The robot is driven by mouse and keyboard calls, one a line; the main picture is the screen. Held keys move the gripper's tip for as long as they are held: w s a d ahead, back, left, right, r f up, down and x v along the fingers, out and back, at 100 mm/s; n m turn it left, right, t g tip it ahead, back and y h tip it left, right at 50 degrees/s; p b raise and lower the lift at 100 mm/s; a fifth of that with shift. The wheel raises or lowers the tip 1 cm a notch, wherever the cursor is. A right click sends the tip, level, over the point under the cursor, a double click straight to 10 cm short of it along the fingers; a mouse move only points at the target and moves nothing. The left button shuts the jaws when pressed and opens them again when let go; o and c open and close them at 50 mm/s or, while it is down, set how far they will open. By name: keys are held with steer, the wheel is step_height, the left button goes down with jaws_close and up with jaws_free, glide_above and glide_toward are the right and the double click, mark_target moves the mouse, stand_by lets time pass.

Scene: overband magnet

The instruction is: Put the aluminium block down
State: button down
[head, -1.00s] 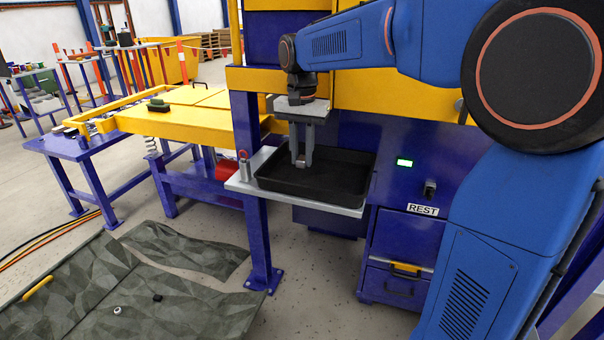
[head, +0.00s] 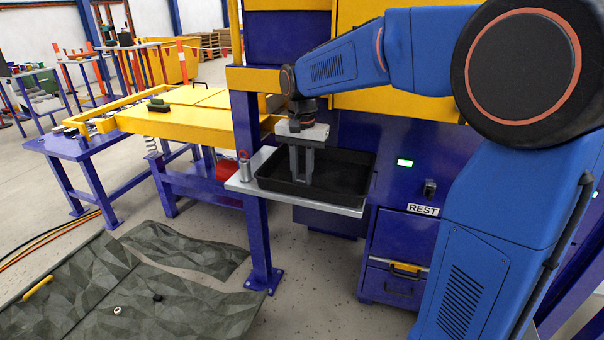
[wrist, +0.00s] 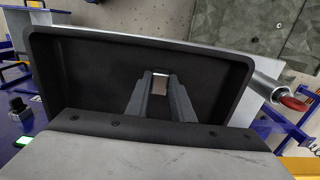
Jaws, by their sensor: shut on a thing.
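The aluminium block (wrist: 160,84) is a small pale piece held between the fingertips of my gripper in the wrist view. My gripper (head: 301,180) is shut on it and points down inside the black tray (head: 340,190), low over the tray's floor. In the wrist view the tray's rim (wrist: 245,75) surrounds the fingers. In the head view the block is hidden or too small to make out. I cannot tell whether it touches the tray floor.
The tray sits on a grey shelf (head: 240,183) fixed to the blue and yellow machine. A metal cylinder with a red top (head: 245,167) stands at the shelf's left corner. A REST label (head: 423,209) is on the machine to the right. The rest of the tray looks empty.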

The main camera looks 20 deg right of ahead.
mark_target(303, 178)
steer(key=c, duration=1.5)
jaws_free()
steer(key=shift+c, duration=0.2)
step_height(303, 178, up, 12)
steer(key=shift+r, duration=0.15)
steer(key=s+d+f+n+t, duration=0.1)
steer(key=s+f, duration=0.4)
steer(key=s, duration=0.5)
steer(key=s+d+f+n+t, duration=0.2)
steer(key=s+f, duration=0.4)
steer(key=s, duration=0.3)
steer(key=s+d+f+n+t, duration=0.1)
steer(key=s+d+f+n, duration=0.3)
steer(key=s, duration=0.6)
steer(key=shift+s+d+f+t, duration=0.3)
steer(key=shift+f+t, duration=0.1)
steer(key=shift+f, duration=0.35)
